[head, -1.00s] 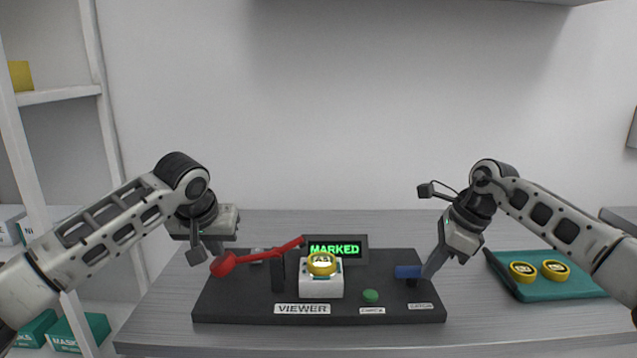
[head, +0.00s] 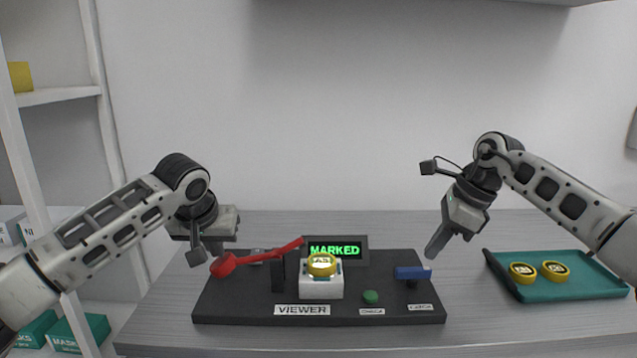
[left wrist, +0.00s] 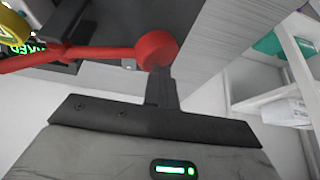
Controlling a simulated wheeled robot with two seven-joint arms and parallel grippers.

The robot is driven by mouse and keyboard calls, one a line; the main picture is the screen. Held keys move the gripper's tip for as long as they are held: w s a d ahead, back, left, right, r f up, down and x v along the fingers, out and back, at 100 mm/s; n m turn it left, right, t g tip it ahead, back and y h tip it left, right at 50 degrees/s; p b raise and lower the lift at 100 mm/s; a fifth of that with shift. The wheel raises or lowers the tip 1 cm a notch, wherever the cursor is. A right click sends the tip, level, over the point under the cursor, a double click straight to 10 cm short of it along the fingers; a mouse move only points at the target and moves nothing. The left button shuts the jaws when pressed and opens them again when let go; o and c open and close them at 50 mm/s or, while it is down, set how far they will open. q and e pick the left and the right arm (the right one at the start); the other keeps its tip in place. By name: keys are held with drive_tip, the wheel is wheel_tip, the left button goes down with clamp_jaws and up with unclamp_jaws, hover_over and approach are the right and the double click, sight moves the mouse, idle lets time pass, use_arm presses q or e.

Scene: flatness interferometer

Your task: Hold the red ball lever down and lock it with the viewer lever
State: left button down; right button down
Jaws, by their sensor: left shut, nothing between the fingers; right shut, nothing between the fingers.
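The red ball lever (head: 262,258) slants across the left of the dark base, its red ball end (head: 222,266) low at the left and its other end higher. My left gripper (head: 217,252) is shut, its fingertips at the ball; in the left wrist view they (left wrist: 160,75) meet or overlap the ball (left wrist: 155,48), contact unclear. A blue lever (head: 412,272) stands at the base's right, above a small label too blurred to read surely. My right gripper (head: 432,252) is shut and empty, above and right of the blue lever, apparently apart from it.
A yellow ring part (head: 321,265) sits on a white block (head: 321,287) behind a "VIEWER" label (head: 302,309). A display (head: 336,250) reads "MARKED" in green. A green button (head: 370,297) is beside. A teal tray (head: 585,287) holds two yellow ring parts at right.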

use_arm(q)
drive_tip(key=shift+r+p, duration=2.55)
drive_tip(key=shift+p, duration=0.2)
drive_tip(key=shift+r+p, duration=0.3)
drive_tip(key=shift+r, duration=2.15)
